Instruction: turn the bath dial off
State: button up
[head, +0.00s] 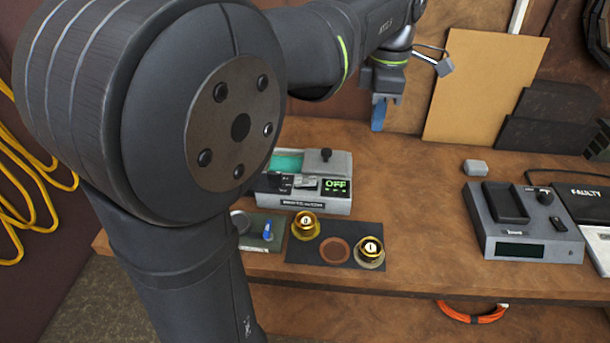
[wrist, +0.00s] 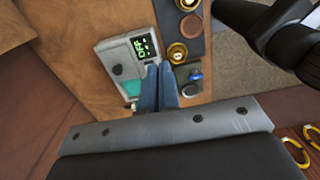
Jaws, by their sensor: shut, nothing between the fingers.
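The bath (head: 318,203) is a light grey box with teal liquid (head: 287,163), a grey lid with a black knob (head: 326,154), and a front display (head: 336,186) that reads OFF in green. Dark and silver controls (head: 283,184) sit left of the display; I cannot tell which part is the dial. In the wrist view the bath (wrist: 112,52) and its OFF display (wrist: 144,46) show beyond my fingers. My gripper (head: 378,127) is shut and empty, raised above and behind the bath. Its blue fingers (wrist: 159,68) hide part of the bath's control side in the wrist view.
A dark mat (head: 309,252) with two brass pieces (head: 305,225) (head: 370,252) lies in front of the bath. A small tray with a blue piece (head: 268,231) is left of it. A grey device (head: 522,222) stands at right. Bare table lies between.

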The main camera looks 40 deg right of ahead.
jog(key=o, duration=0.6)
jog(key=shift+w+m, duration=0.25)
jog(key=shift+m, duration=0.05)
jog(key=w+a+f+m, duration=0.3)
jog(key=w+a+m, duration=0.5)
jog(key=m, duration=1)
jog(key=w+a+f+m, duration=0.2)
jog(key=w+a+m, duration=0.1)
jog(key=w+m, duration=1.15)
jog(key=f+m, duration=0.1)
jog(key=f, duration=0.4)
jog(key=s+f+m, duration=0.1)
jog(key=f, duration=0.5)
jog(key=s+f+m, duration=0.1)
jog(key=f, duration=0.5)
jog(key=shift+s+a, duration=0.1)
jog(key=shift+s, duration=0.05)
grip_shut()
